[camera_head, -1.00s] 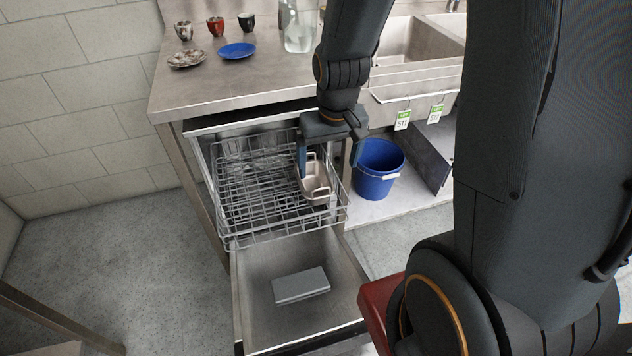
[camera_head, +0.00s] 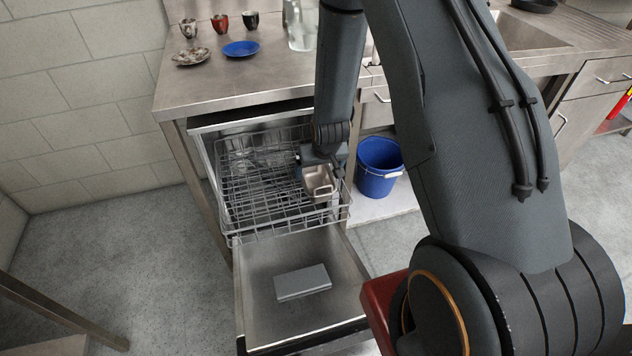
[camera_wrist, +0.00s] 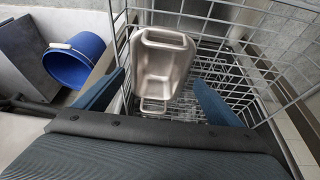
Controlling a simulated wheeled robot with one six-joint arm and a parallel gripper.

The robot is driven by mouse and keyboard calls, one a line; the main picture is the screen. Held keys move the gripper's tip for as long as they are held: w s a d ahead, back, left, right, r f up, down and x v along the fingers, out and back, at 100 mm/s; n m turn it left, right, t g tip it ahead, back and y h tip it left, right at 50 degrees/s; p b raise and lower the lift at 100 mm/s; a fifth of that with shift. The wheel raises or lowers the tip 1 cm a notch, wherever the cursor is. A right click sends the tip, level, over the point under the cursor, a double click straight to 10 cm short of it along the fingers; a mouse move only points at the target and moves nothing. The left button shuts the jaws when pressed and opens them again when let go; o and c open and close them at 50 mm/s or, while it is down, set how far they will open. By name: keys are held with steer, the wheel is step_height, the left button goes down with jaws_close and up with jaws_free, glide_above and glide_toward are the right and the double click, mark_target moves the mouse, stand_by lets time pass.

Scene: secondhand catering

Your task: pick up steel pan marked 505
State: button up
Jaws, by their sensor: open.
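A small steel pan (camera_head: 319,184) with looped end handles sits tilted at the right side of the wire rack (camera_head: 262,222). It also shows in the wrist view (camera_wrist: 160,68), between and beyond my fingertips. No 505 marking is readable on it. My gripper (camera_head: 322,168) is at the pan in the head view, and my wrist partly hides the pan's far end. In the wrist view my gripper (camera_wrist: 160,98) is open, with one blue finger on each side of the pan. I cannot tell whether either finger touches it.
A blue bucket (camera_head: 378,170) stands close to the right. The steel counter (camera_head: 215,85) overhangs behind, with cups, plates and a glass jar.

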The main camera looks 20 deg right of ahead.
steer(key=x, duration=0.4)
steer(key=shift+w+r+p, duration=0.15)
steer(key=shift+w+p, duration=0.1)
steer(key=shift+p, duration=0.15)
steer(key=shift+w+f, duration=0.2)
steer(key=shift+f, duration=0.25)
steer(key=shift+f, duration=0.25)
steer(key=c, duration=0.9)
steer(key=shift+r, duration=0.1)
